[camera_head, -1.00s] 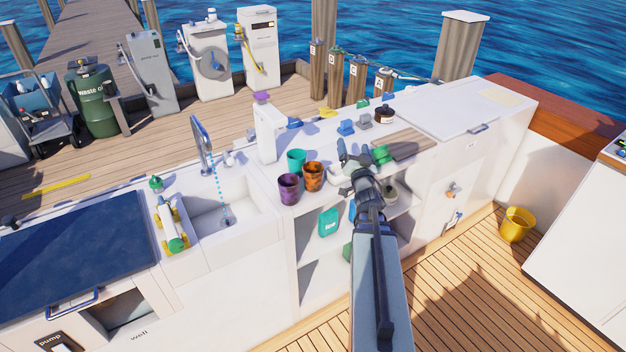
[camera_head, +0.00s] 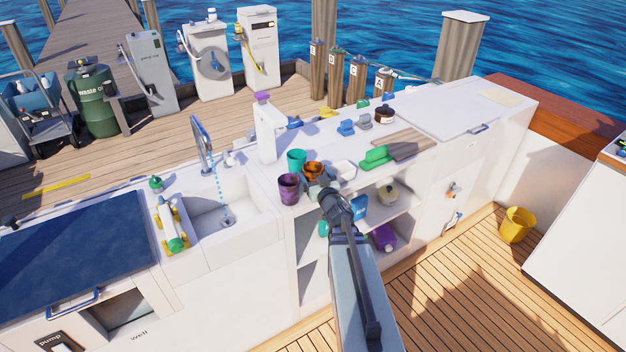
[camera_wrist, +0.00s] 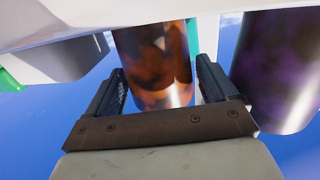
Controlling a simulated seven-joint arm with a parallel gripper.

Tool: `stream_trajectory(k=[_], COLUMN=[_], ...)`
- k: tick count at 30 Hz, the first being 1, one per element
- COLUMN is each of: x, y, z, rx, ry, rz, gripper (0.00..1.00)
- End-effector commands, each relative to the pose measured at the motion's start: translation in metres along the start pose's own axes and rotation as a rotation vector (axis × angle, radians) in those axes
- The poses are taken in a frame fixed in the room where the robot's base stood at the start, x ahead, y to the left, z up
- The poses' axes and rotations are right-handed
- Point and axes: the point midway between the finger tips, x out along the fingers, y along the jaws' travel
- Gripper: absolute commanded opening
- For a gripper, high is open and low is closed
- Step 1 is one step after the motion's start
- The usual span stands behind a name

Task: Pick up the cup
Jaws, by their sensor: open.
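Three cups stand close together on the white counter right of the sink: a purple cup (camera_head: 289,189), a teal cup (camera_head: 296,160) and an orange-brown mottled cup (camera_head: 313,169). My gripper (camera_head: 318,186) is at the orange-brown cup and hides its lower part in the head view. In the wrist view my gripper (camera_wrist: 165,88) is open, and the mottled cup (camera_wrist: 155,65) shows between its two fingers. The dark purple cup (camera_wrist: 280,70) is just outside the right finger. A strip of teal shows behind the mottled cup. I cannot tell whether the fingers touch it.
A white dish (camera_head: 344,171) and a green object (camera_head: 375,157) by a cutting board (camera_head: 406,145) lie to the right. The sink (camera_head: 225,213) with running water is to the left. Open shelves below hold a purple container (camera_head: 384,237) and other items.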

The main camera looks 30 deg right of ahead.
Motion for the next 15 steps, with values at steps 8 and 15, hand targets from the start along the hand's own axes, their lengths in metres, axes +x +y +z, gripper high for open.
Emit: stream_trajectory(k=[8,15], x=[0.031,0.032], y=[0.001,0.000], z=[0.001,0.000], rx=[0.001,0.001], ry=[0.000,0.000], rz=[0.001,0.001], gripper=[0.86,0.86])
